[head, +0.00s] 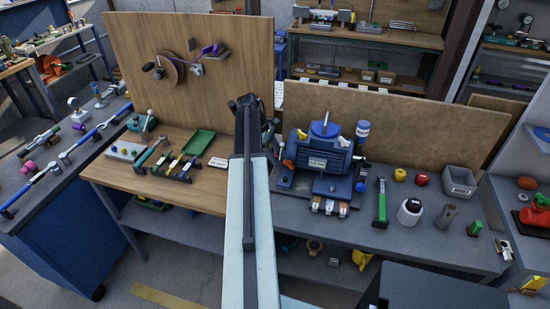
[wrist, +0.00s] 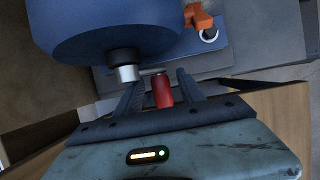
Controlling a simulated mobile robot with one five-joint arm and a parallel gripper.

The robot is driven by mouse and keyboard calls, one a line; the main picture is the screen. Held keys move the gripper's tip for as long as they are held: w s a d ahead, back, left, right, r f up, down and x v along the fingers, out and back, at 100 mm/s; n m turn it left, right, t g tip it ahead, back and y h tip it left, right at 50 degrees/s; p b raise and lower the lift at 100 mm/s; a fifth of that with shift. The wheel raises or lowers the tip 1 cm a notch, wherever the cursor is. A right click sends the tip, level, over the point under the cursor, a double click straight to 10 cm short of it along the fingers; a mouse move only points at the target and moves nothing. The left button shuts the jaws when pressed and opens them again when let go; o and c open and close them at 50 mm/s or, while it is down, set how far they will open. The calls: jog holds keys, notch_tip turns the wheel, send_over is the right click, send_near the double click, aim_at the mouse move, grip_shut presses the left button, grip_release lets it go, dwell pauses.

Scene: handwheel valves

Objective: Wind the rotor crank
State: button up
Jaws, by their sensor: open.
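The blue motor (head: 318,160) stands on the workbench in the head view, just right of my gripper (head: 258,118). In the wrist view the motor's rounded blue body (wrist: 90,30) fills the upper left. A dark and silver shaft end (wrist: 125,70) sticks out of it. A red cylindrical grip (wrist: 162,90), which looks like the crank's handle, stands between the two fingers of my gripper (wrist: 159,88). The fingers are open, one on each side of it, and I cannot tell whether either touches. The head view does not show the crank clearly; my arm and gripper cover that area.
A wooden board with a disc (head: 170,73) stands at the back left. A green tray (head: 198,143) and tools lie left of my arm. An orange part (wrist: 198,16) sits by the motor.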

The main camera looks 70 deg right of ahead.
grip_shut()
jog(key=shift+a, duration=0.35)
jog(key=shift+d, duration=0.35)
jog(key=shift+d, duration=0.15)
jog(key=shift+f+h+b, duration=0.2)
jog(key=shift+h+b, duration=0.15)
jog(key=shift+h, duration=0.25)
